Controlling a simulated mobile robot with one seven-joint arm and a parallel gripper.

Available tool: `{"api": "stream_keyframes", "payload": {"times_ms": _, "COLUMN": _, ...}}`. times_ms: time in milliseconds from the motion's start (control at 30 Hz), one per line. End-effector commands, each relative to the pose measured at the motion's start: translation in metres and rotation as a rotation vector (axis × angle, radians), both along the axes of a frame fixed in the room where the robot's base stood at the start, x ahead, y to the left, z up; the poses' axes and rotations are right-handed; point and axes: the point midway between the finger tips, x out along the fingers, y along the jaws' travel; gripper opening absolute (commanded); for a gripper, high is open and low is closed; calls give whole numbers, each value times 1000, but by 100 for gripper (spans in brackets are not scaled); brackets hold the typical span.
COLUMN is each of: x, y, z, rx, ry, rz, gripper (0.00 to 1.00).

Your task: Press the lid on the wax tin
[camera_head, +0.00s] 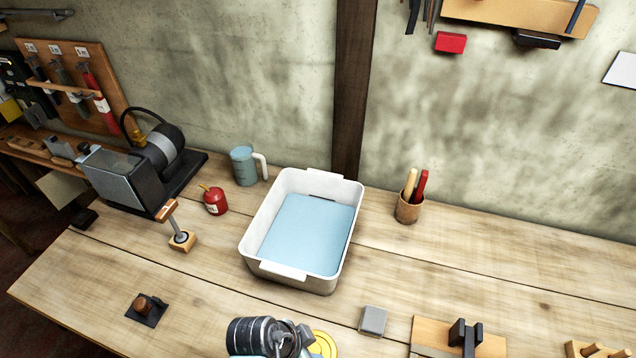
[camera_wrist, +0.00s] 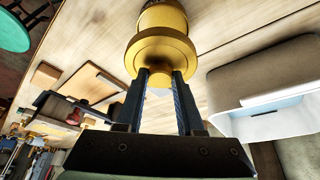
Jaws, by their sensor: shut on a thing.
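In the wrist view, my gripper (camera_wrist: 161,80) is shut on the underside, as pictured, of a wide gold lid (camera_wrist: 160,52). A pale part shows between the two dark fingers. A gold cylindrical body, which looks like the wax tin (camera_wrist: 166,16), shows directly beyond the lid and is cut off by the top edge. I cannot tell whether the lid is fully seated on it. In the head view, a yellow round edge (camera_head: 325,344) shows beside my dark wrist at the bottom edge. My wrist hides the rest, and I cannot tell lid from tin there.
A white tub (camera_head: 250,235) with a blue bottom stands behind my gripper. A grey block (camera_head: 373,320) and a wooden board (camera_head: 428,334) with a dark fixture lie to the right. A dark pad with a wooden knob (camera_head: 143,307) lies left. Bench between pad and wrist is clear.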

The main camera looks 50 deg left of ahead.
Motion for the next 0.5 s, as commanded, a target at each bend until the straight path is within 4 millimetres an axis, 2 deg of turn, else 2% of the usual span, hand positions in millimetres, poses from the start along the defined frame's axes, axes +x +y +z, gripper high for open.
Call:
{"api": "stream_keyframes", "payload": {"times_ms": 367, "x": 0, "y": 0, "z": 1, "rx": -2, "ry": 0, "rz": 1, "gripper": 0}}
{"api": "stream_keyframes", "payload": {"times_ms": 500, "x": 0, "y": 0, "z": -9, "rx": -2, "ry": 0, "rz": 1, "gripper": 0}}
